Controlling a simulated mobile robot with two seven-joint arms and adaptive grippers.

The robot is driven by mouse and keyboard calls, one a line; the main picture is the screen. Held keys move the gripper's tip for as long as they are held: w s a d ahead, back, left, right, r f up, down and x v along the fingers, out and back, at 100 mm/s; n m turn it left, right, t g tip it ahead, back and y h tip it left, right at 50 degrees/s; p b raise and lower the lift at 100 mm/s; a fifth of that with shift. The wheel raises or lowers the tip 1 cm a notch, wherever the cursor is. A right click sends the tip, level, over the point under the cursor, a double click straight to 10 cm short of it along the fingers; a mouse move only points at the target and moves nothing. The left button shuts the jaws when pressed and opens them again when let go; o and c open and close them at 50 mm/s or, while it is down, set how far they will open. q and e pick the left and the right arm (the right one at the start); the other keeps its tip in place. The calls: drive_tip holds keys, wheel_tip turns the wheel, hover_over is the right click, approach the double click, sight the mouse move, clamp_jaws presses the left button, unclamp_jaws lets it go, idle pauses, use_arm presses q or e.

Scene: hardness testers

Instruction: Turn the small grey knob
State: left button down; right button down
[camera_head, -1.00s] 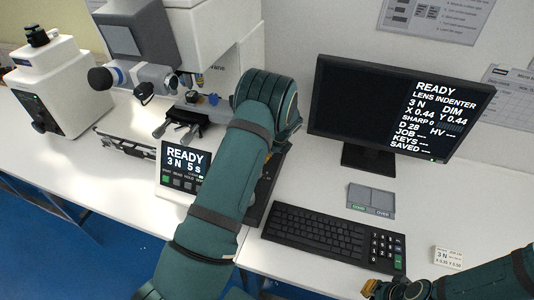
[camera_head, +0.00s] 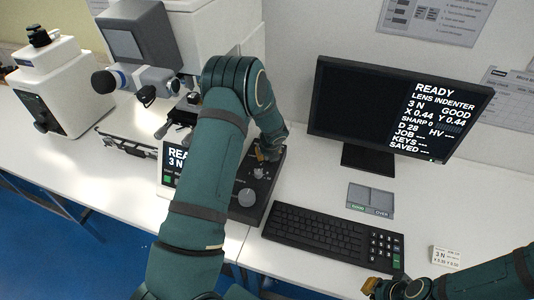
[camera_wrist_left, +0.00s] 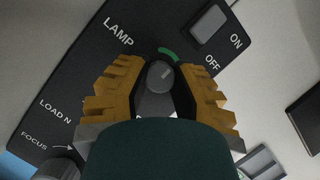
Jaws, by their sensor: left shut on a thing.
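The small grey knob (camera_wrist_left: 160,76) sits on the dark control panel beside the word LAMP, with a green arc printed next to it. In the left wrist view, the yellow ridged fingers of my left gripper (camera_wrist_left: 158,88) are on either side of the knob, shut on it. In the head view my left gripper (camera_head: 266,153) is at the far end of the control panel (camera_head: 266,185), and the knob is hidden there. My right gripper (camera_head: 383,287) is at the bottom right, partly cut off; its opening is unclear.
A rocker switch marked ON and OFF (camera_wrist_left: 211,24) is near the knob. A larger grey knob (camera_head: 246,197) is nearer on the panel. A keyboard (camera_head: 315,232), monitor (camera_head: 400,108) and small display (camera_head: 175,160) stand around it. The microscope (camera_head: 150,70) is behind.

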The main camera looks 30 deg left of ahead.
use_arm(q)
drive_tip(key=shift+a+m, duration=0.1)
drive_tip(key=shift+m, duration=0.2)
use_arm(e)
drive_tip(key=shift+r, duration=0.1)
use_arm(q)
drive_tip(key=c, duration=0.7)
unclamp_jaws()
drive_tip(key=shift+c, duration=0.2)
drive_tip(key=v, duration=1.2)
drive_tip(key=shift+s+f, duration=0.1)
drive_tip(key=shift+s, duration=0.05)
